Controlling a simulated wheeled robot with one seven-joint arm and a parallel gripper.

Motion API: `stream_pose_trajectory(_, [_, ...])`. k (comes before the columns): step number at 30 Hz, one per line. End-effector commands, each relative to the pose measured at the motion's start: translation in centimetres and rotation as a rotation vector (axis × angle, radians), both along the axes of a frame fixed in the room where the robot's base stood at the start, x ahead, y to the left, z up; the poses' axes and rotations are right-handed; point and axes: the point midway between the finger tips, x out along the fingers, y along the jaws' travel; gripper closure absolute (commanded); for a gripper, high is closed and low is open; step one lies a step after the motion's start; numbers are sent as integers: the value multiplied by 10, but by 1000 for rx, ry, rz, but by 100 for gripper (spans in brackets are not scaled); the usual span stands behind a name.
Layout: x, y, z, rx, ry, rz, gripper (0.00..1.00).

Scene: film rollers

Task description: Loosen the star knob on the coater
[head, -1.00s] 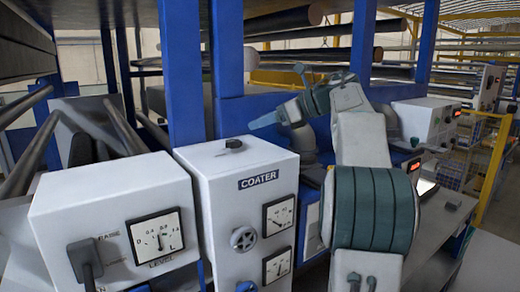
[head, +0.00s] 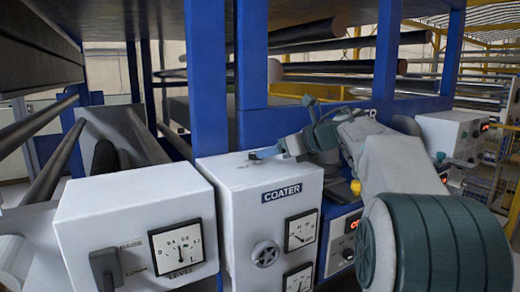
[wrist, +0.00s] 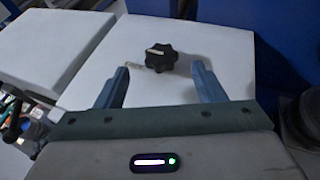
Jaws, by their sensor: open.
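The white COATER box (head: 245,205) carries a black, lobed star knob (wrist: 160,57) on its flat top, clear in the wrist view. A small pale mark shows on the knob. My gripper (wrist: 161,72) is open, with its two blue fingers on either side of the space just in front of the knob; I see no contact. In the head view my gripper (head: 265,154) reaches in from the right, low over the top of the box, and the knob is mostly hidden by it there.
A second white box with a LEVEL gauge (head: 176,246) and dark lever (head: 106,268) stands at left. Blue posts (head: 211,80) rise behind. The box top around the knob is clear.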

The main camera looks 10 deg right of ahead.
Motion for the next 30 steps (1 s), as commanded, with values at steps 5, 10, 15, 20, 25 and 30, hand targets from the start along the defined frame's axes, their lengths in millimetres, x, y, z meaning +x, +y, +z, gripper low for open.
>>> stream_pose_trajectory(5, [21, 17, -10, 1, 0, 2, 37])
stream_pose_trajectory(10, [30, 25, -16, 1, 0, 2, 37])
stream_pose_trajectory(15, [32, 27, -17, 0, 0, 1, 37])
stream_pose_trajectory(20, [32, 27, -17, 0, 0, 1, 40])
stream_pose_trajectory(25, [32, 27, -17, 0, 0, 2, 82])
stream_pose_trajectory(30, [33, 27, -17, 0, 0, 14, 82])
